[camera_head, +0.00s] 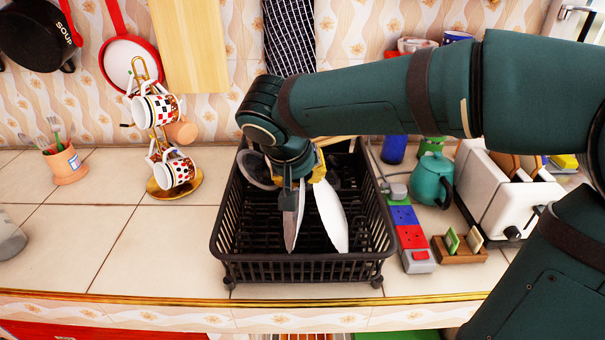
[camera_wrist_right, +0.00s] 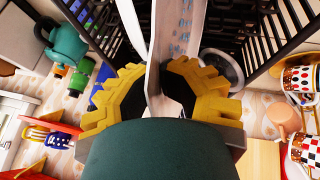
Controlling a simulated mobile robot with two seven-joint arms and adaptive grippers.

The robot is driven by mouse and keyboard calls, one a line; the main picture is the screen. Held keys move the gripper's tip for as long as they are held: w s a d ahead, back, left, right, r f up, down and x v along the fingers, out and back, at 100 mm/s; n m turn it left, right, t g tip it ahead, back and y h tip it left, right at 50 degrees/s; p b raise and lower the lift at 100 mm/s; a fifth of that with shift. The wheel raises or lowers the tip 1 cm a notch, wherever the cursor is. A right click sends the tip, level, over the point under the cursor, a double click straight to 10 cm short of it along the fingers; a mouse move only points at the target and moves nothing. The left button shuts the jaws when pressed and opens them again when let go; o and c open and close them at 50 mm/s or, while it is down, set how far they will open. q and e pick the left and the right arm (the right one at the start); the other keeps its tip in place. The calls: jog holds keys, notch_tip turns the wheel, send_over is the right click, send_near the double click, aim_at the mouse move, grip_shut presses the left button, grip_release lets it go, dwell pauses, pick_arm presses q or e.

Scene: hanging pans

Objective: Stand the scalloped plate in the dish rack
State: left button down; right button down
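My right gripper (camera_wrist_right: 158,78) is above the dish rack, pointing down; in the head view (camera_head: 300,182) my own wrist partly covers it. Its yellow fingers close on both sides of a pale plate with bluish spots (camera_wrist_right: 165,45). This plate stands nearly edge-on in the head view (camera_head: 292,222), low inside the black dish rack (camera_head: 300,271). A second, white plate (camera_head: 331,215) leans to its right, and it also shows in the wrist view (camera_wrist_right: 133,28). I cannot make out which rim is scalloped, nor whether the gripped plate touches the rack floor. My left gripper is out of view.
A mug tree with mugs (camera_head: 172,172) stands left of the rack. A power strip (camera_head: 409,228), a teal teapot (camera_head: 432,180), a small wooden holder (camera_head: 459,250) and a toaster (camera_head: 500,190) stand to the right.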

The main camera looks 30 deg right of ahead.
jog(key=shift+s+f, duration=0.1)
jog(key=shift+f, duration=0.3)
jog(key=c, duration=0.9)
grip_release()
jog(key=shift+w, duration=0.25)
jog(key=shift+o, duration=0.2)
jog(key=shift+s+r, duration=0.1)
jog(key=v, duration=1.2)
